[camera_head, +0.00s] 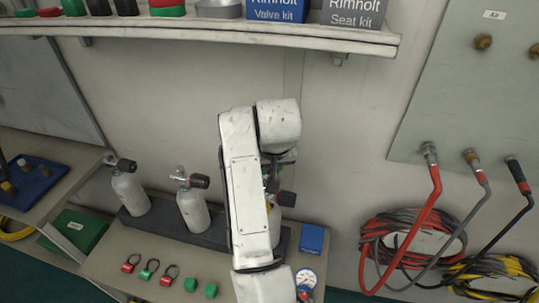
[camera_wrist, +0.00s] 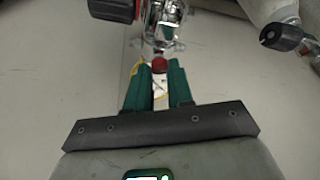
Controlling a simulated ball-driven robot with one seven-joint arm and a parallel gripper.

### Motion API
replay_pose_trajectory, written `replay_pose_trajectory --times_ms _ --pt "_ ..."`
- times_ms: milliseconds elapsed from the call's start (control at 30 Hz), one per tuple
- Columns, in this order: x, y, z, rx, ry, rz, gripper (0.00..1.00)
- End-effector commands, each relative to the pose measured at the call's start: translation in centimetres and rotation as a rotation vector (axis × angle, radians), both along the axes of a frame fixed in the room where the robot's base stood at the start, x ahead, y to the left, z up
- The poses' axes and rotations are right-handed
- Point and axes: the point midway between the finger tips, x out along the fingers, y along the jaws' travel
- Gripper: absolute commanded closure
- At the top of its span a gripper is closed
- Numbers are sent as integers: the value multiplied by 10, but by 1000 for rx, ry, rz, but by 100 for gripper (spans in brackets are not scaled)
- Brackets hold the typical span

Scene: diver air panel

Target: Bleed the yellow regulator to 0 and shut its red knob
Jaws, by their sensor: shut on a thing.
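In the wrist view my gripper (camera_wrist: 160,72) has two green fingers close together, shut on a small red knob (camera_wrist: 160,64) at their tips. A chrome valve or regulator body (camera_wrist: 163,25) stands just beyond the knob. A thin yellow piece (camera_wrist: 138,63) shows beside the left finger. A black handwheel with a red band (camera_wrist: 112,10) is at the upper left. In the head view my arm hides most of this spot; a cylinder's black handwheel (camera_head: 286,198) shows just right of it. No gauge reading is legible.
Two grey cylinders (camera_head: 130,192) (camera_head: 194,212) stand left of my arm in a dark rack (camera_head: 160,229). A blue box (camera_head: 312,238) and a round gauge (camera_head: 307,277) are to the right. Red and green caps (camera_head: 190,284) lie in front. A shelf (camera_head: 200,30) runs above; hoses (camera_head: 430,225) hang at right.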

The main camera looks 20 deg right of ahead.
Motion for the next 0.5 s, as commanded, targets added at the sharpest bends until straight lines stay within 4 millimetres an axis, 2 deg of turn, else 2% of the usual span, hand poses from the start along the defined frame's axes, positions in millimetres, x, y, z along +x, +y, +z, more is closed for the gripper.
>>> replay_pose_trajectory --times_ms 33,500 --pt "-1 -3 5 -4 4 39 100" --pt "-1 -4 2 -1 2 330 100"
